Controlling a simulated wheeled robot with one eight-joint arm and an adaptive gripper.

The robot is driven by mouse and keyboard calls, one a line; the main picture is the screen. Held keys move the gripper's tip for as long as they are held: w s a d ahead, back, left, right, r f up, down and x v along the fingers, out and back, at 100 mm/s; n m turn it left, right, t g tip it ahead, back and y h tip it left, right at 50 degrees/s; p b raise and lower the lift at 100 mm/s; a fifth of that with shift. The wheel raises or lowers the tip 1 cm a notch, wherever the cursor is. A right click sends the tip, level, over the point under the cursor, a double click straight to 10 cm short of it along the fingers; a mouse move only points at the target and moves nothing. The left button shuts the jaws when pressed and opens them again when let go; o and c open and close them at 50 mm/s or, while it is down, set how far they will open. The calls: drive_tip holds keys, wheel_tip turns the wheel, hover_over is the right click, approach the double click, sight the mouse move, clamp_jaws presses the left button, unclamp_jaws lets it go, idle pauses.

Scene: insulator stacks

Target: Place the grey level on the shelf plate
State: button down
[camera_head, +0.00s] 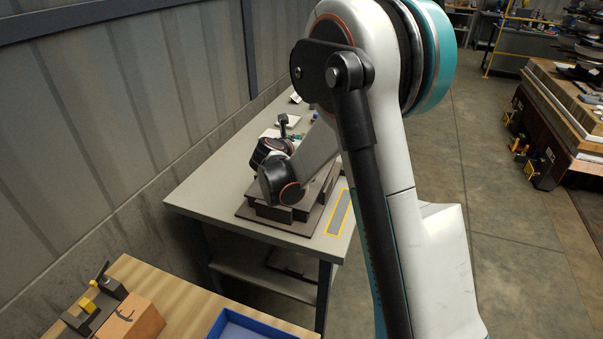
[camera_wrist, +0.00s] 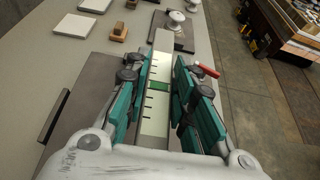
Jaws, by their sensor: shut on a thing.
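The grey level (camera_wrist: 159,88) is a long pale bar with dark tick marks and a green vial, seen in the wrist view. My gripper (camera_wrist: 166,82) has its teal fingers closed on the level's two sides. The level points away from the wrist, above a grey table. A dark plate (camera_wrist: 88,105) with a raised bar at its left lies below. In the head view my arm hides most of the gripper and the level. A grey strip with a yellow border (camera_head: 339,212) lies at the table's right edge. I cannot tell which surface is the shelf plate.
A brown stepped block on a base plate (camera_head: 275,223) stands on the grey table (camera_head: 205,190). A lower shelf (camera_head: 262,277) is underneath. White tiles (camera_wrist: 72,25), a brown block (camera_wrist: 119,33) and a red-handled tool (camera_wrist: 208,70) are nearby. A wall borders the left.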

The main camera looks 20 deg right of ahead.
wheel_tip(320, 180, down, 9)
drive_tip(key=b, duration=0.2)
drive_tip(key=shift+f+b, duration=0.2)
drive_tip(key=shift+b, duration=0.1)
drive_tip(key=shift+r, duration=0.1)
drive_tip(key=c, duration=1.8)
unclamp_jaws()
drive_tip(key=o, duration=0.4)
drive_tip(key=shift+o, duration=0.2)
